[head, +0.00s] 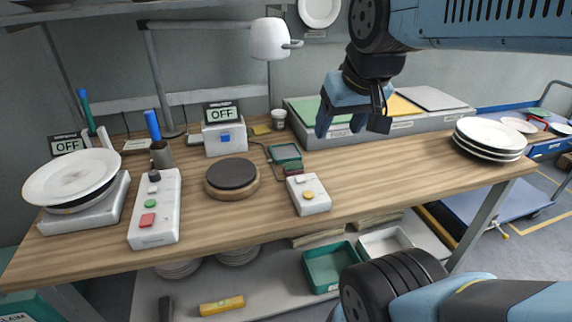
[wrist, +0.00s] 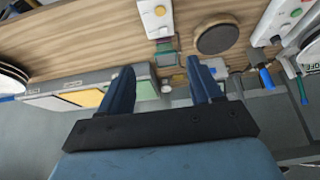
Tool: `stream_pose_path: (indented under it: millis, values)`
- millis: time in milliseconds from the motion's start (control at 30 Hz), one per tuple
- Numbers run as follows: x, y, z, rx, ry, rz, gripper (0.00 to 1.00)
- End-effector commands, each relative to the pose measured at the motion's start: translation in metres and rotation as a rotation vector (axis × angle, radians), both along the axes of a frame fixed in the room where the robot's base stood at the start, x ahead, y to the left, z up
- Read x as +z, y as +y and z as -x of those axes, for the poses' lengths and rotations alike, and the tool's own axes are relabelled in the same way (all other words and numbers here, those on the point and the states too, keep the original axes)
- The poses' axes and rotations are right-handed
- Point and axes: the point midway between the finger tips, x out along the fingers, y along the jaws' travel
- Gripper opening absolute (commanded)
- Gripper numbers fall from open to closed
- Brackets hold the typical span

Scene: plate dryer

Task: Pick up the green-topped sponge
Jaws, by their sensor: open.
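A small flat green item (head: 285,152) lies on the bench between the round dark pad and the grey bin unit; it also shows in the wrist view (wrist: 166,57), beyond and between my fingers. I cannot tell for sure which of these is the green-topped sponge. My gripper (head: 341,126) is open and empty, raised above the back of the bench, right of the green item. In the wrist view my gripper (wrist: 160,68) shows two blue fingers spread apart with nothing held.
A white button box (head: 308,194) and a round dark pad (head: 231,173) are near the green item. A grey bin unit (head: 420,124) stands behind, below my gripper. A plate stack (head: 490,138) is at right; a plate on a scale (head: 72,177) at left. The bench's right-centre is clear.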

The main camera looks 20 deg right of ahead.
Motion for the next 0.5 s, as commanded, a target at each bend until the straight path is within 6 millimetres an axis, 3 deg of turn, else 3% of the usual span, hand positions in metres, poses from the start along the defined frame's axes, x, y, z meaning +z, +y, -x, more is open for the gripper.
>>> stream_pose_path:
  millis: [300, 500]
  values:
    - [-0.008, -0.003, -0.069, 0.004, 0.124, -0.012, 0.95]
    - [-0.024, -0.003, -0.118, 0.006, 0.206, -0.016, 0.96]
